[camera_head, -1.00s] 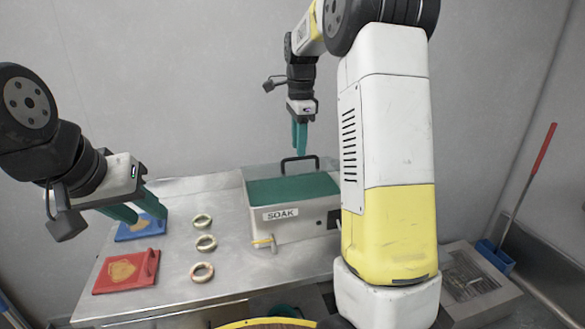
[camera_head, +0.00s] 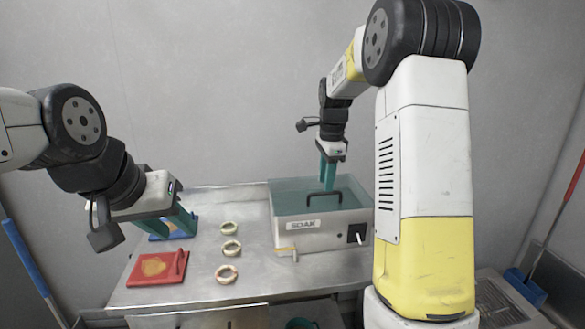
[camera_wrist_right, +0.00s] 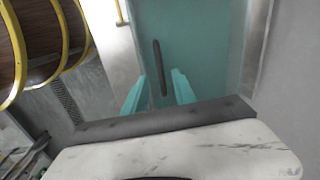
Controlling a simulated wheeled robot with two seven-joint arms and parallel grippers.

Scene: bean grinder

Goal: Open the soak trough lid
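The soak trough (camera_head: 330,238) is a pale box with a "SOAK" label, standing on the right of the metal table. Its teal lid (camera_head: 290,203) appears closed, and a dark bar handle (camera_head: 310,192) stands on it. My right gripper (camera_head: 327,188) points down close behind the handle. In the right wrist view, its teal fingers (camera_wrist_right: 158,90) are apart, with the handle (camera_wrist_right: 160,65) showing between them and beyond. I cannot tell whether they touch it. My left gripper (camera_head: 175,226) is open and empty over the left of the table.
A red board (camera_head: 148,268) and a blue board (camera_head: 160,236) lie on the left of the table (camera_head: 205,292). Several pale rings (camera_head: 231,248) lie in a column between the boards and the trough. A red-handled tool (camera_head: 575,178) leans at the far right.

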